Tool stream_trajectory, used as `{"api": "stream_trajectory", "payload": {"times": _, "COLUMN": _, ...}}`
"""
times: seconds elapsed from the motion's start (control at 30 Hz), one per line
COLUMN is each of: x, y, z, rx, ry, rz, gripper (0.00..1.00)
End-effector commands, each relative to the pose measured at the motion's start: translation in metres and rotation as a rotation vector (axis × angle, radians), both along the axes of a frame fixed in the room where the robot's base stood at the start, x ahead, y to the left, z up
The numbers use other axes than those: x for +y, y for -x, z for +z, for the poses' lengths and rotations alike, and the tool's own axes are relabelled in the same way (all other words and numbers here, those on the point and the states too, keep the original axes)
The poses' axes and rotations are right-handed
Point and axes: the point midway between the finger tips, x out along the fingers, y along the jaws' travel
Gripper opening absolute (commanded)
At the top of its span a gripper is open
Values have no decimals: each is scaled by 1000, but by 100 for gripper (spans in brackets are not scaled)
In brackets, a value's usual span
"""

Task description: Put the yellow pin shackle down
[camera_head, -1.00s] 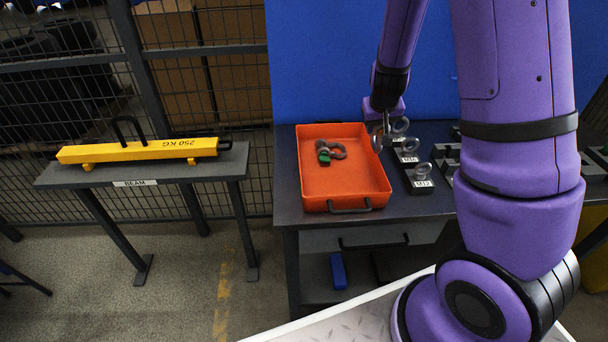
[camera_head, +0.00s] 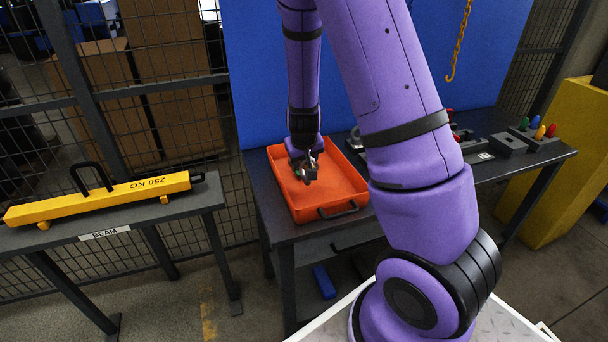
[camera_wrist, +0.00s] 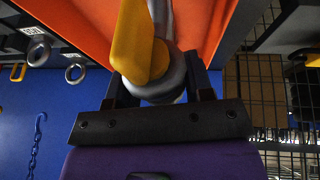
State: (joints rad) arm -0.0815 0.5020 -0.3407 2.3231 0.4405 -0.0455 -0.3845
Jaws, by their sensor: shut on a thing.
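The yellow pin shackle shows in the wrist view with its yellow pin (camera_wrist: 134,42) and grey metal body (camera_wrist: 168,82) between my fingers. My gripper (camera_wrist: 162,78) is shut on it. In the head view my gripper (camera_head: 307,170) is over the orange tray (camera_head: 335,202), pointing down. Grey metal shows at the fingertips there, but the yellow pin is hard to make out. The tray also fills the top of the wrist view (camera_wrist: 88,22). I cannot tell whether the shackle touches the tray floor. The green pin shackle is not clearly visible behind my gripper.
The dark workbench (camera_head: 262,187) holds the tray. Grey eyebolts (camera_wrist: 75,73) stand beside the tray. A yellow 250 KG beam (camera_head: 110,198) rests on a stand at left. A yellow hook (camera_head: 452,70) hangs at the blue back panel (camera_head: 400,60). Coloured pegs (camera_head: 537,131) stand farther right.

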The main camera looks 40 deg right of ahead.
Motion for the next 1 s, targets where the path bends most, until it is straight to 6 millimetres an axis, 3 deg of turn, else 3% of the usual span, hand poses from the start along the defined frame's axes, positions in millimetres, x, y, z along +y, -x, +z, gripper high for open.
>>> {"api": "stream_trajectory", "payload": {"times": 0.53, "x": 0, "y": 0, "z": -51, "rx": 0, "ry": -1, "rz": -2, "gripper": 11}}
{"api": "stream_trajectory", "payload": {"times": 0.97, "x": 0, "y": 0, "z": -56, "rx": 0, "ry": 0, "rz": -1, "gripper": 11}}
{"api": "stream_trajectory", "payload": {"times": 1.0, "x": 0, "y": 0, "z": -57, "rx": 0, "ry": -1, "rz": -2, "gripper": 50}}
